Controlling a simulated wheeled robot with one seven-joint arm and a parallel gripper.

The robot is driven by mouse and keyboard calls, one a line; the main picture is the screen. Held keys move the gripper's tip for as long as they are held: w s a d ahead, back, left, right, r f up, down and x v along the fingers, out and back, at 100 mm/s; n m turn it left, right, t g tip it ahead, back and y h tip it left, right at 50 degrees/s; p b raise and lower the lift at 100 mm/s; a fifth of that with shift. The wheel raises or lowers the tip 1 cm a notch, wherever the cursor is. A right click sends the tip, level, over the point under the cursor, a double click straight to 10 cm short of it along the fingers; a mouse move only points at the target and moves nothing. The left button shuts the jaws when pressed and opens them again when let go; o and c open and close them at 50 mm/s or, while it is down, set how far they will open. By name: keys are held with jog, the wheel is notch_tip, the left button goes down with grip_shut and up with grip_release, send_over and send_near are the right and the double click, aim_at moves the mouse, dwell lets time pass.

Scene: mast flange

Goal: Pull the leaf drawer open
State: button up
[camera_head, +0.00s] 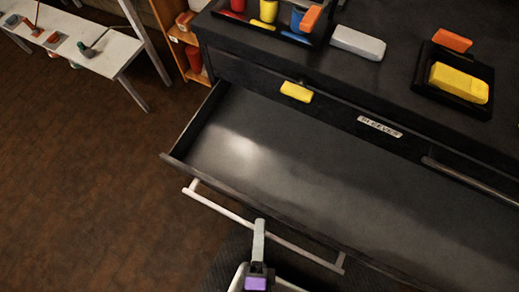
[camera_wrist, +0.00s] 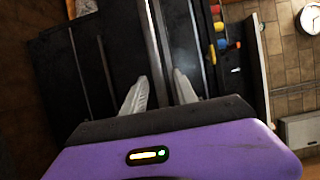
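The wide dark drawer (camera_head: 300,190) stands well out from the black cabinet, and its visible inside is empty. No label shows on it, so I cannot tell from lettering that it is the leaf drawer. Its pale bar handle (camera_head: 215,206) runs along the front. My gripper (camera_head: 259,232) is at the middle of this handle, with a grey finger across the bar. The exact finger contact is hard to see.
A closed drawer above bears a lettered label (camera_head: 380,127) and a yellow block (camera_head: 296,92). The cabinet top holds a tray (camera_head: 266,23) of coloured parts, a grey block (camera_head: 358,42) and a yellow block (camera_head: 459,83). A white bench (camera_head: 85,45) stands left; the brown floor between is clear.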

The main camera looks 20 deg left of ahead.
jog(key=v, duration=0.7)
jog(key=shift+s+b, duration=0.3)
jog(key=shift+b, duration=0.05)
jog(key=shift+d, duration=0.1)
